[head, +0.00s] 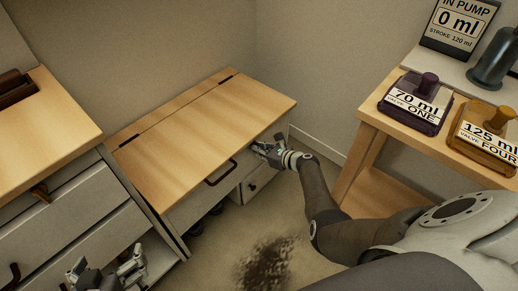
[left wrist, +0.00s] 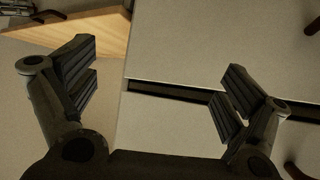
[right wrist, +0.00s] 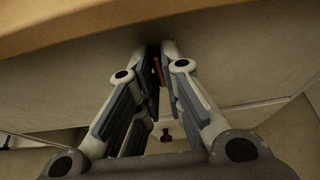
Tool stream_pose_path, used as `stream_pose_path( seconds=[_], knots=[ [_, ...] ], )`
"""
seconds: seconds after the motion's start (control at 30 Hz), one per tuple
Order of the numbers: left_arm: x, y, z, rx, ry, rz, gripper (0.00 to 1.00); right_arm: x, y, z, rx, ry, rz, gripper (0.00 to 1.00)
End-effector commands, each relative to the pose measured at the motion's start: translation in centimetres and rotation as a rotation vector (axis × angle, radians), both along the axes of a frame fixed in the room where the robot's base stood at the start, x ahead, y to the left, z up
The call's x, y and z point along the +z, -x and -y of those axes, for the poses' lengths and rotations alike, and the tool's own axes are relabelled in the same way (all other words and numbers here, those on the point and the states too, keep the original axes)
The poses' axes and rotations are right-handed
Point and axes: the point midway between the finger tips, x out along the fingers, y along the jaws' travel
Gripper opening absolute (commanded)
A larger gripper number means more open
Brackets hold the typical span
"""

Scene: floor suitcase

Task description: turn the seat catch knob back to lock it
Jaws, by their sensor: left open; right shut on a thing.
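The wooden bench seat (head: 205,122) lies flat, its lid down, with a dark handle (head: 221,174) on its grey front. My right gripper (head: 262,149) is at the front below the seat's right edge. In the right wrist view my right gripper (right wrist: 156,62) is shut on the seat catch knob (right wrist: 158,70); only a thin orange-brown strip of it shows between the fingers. Its turned angle cannot be told, and the fingers hide it in the head view. My left gripper (head: 106,268) is open and empty in front of the left drawers, as in the left wrist view (left wrist: 158,85).
A drawer cabinet (head: 75,205) stands left of the bench. A small dark knob (head: 252,187) is on a low door under the seat. A wooden stand (head: 375,140) at right holds a purple bottle (head: 415,104) and an amber bottle (head: 485,134). A dark stain (head: 270,265) marks the floor.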

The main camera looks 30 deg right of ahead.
Motion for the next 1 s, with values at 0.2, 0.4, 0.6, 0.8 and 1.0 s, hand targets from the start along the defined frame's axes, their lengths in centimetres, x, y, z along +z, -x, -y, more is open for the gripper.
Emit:
stream_pose_path(
  seconds=[0.2, 0.4, 0.6, 0.8, 1.0],
  knots=[
    [-0.33, 0.34, -0.15, 0.002, -0.006, -0.022, 0.97, -0.08, 0.05, 0.05, -0.001, -0.021, -0.01, 0.0],
    [-0.36, 0.35, -0.16, 0.002, -0.006, -0.024, 0.97, -0.08, 0.05, 0.04, -0.002, -0.023, -0.01, 0.0],
    [-0.36, 0.33, -0.17, 0.002, -0.006, -0.024, 0.97, -0.07, 0.05, 0.03, -0.002, -0.023, -0.01, 0.18],
    [-0.35, 0.32, -0.17, 0.003, -0.005, -0.023, 0.97, -0.03, 0.03, 0.02, 0.0, -0.023, -0.009, 0.3],
    [-0.3, 0.34, -0.08, 0.0, -0.004, -0.021, 0.97, -0.02, 0.01, 0.0, 0.0, -0.02, -0.007, 0.3]
  ],
)
